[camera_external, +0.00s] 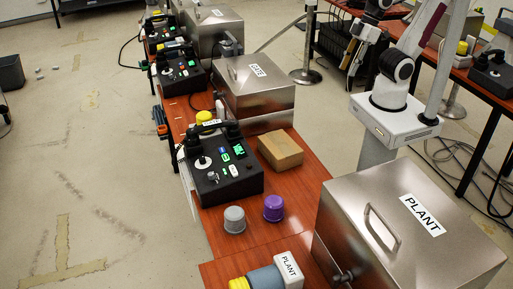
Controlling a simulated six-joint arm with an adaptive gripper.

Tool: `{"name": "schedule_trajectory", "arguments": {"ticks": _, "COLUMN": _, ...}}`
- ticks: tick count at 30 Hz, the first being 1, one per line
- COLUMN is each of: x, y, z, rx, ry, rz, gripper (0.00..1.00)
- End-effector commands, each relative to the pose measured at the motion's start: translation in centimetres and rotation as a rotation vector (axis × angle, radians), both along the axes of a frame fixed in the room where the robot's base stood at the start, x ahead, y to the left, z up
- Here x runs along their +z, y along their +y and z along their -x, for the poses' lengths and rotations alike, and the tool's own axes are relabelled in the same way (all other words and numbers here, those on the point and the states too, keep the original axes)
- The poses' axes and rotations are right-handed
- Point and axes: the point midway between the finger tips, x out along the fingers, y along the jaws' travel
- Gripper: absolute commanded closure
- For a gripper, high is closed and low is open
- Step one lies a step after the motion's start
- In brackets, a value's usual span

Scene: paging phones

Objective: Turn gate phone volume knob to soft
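A steel box labelled GATE (257,71) stands in the middle of the long red-brown table, its lid shut. A black desk unit (225,179) with a lit green display, buttons and a pale round knob (202,162) sits in front of it. A second black unit (181,75) with red and green lights stands further back, left of the GATE box. I cannot tell which unit is the gate phone, and knob settings are too small to read. My gripper (351,66) hangs right of the GATE box, apart from it; its fingers are too small to judge.
A steel box labelled PLANT (400,235) fills the front right. A brown block (280,150), a grey cap (234,219) and a purple cap (273,208) are on the table. A grey-and-yellow cylinder (262,278) lies at the front edge. Floor at left is mostly clear.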

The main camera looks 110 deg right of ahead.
Motion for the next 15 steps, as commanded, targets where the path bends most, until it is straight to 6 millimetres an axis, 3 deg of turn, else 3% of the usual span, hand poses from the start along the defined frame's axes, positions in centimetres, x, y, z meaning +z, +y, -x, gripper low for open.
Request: {"name": "schedule_trajectory", "arguments": {"ticks": 15, "x": -1.4, "y": 0.4, "z": -6.3, "rx": -0.001, "ry": 0.136, "rz": -0.014, "gripper": 0.68}}
